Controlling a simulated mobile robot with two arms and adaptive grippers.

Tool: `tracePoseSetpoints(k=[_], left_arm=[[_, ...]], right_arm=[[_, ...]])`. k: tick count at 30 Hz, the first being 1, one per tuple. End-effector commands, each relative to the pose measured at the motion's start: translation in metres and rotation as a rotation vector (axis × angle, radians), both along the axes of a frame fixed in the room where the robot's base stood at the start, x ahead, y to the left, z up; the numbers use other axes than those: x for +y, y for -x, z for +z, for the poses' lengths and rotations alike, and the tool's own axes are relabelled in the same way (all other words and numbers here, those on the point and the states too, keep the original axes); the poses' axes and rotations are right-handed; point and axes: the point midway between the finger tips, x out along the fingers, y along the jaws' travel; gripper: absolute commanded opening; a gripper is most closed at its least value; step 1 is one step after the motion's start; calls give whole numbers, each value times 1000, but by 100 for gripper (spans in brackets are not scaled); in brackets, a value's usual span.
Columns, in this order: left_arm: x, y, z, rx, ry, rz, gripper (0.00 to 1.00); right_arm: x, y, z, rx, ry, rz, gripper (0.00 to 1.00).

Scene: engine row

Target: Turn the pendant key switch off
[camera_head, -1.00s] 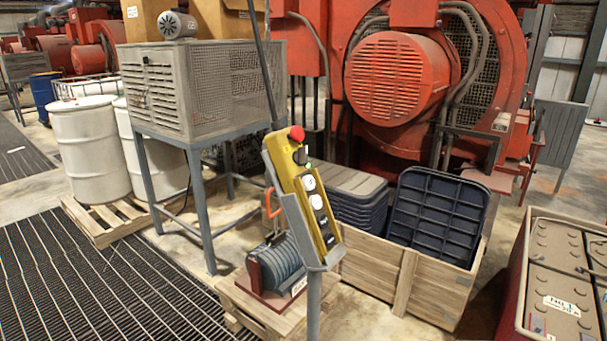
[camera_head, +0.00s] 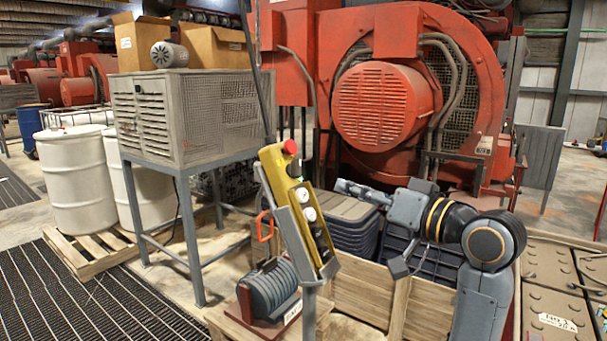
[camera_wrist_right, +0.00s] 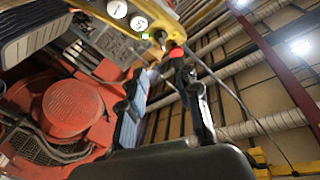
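The yellow pendant (camera_head: 277,172) stands tilted in a grey holder on a post. It has a red mushroom button (camera_head: 290,147) on top, a small dark key switch (camera_head: 295,168) below it, then white and black buttons. My right gripper (camera_head: 340,187) is right of the pendant's upper part, pointing left at it, apart from it. In the right wrist view the pendant (camera_wrist_right: 166,12) crosses the top, with the red button (camera_wrist_right: 176,53) beyond the fingertips. The fingers (camera_wrist_right: 163,75) are apart with nothing between them. The key's position is too small to tell. My left gripper is out of view.
A wooden crate (camera_head: 362,294) with dark bins is behind the pendant. A grey vented cabinet (camera_head: 150,115) stands left, red engine (camera_head: 385,105) behind. A black cable hangs near the pendant top.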

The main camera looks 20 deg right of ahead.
Motion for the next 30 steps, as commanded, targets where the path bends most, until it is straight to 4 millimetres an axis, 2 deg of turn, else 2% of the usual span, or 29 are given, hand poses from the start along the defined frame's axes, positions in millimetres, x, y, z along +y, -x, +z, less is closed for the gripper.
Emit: tracePoseSetpoints(k=[5,15,21,30], left_arm=[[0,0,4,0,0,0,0],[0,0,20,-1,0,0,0],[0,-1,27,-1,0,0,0],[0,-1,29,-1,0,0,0]], right_arm=[[7,-13,5,-4,-8,7,32],[37,-77,5,-2,-7,7,32],[50,-108,5,-3,-7,5,32],[57,-125,3,-4,-3,2,32]])
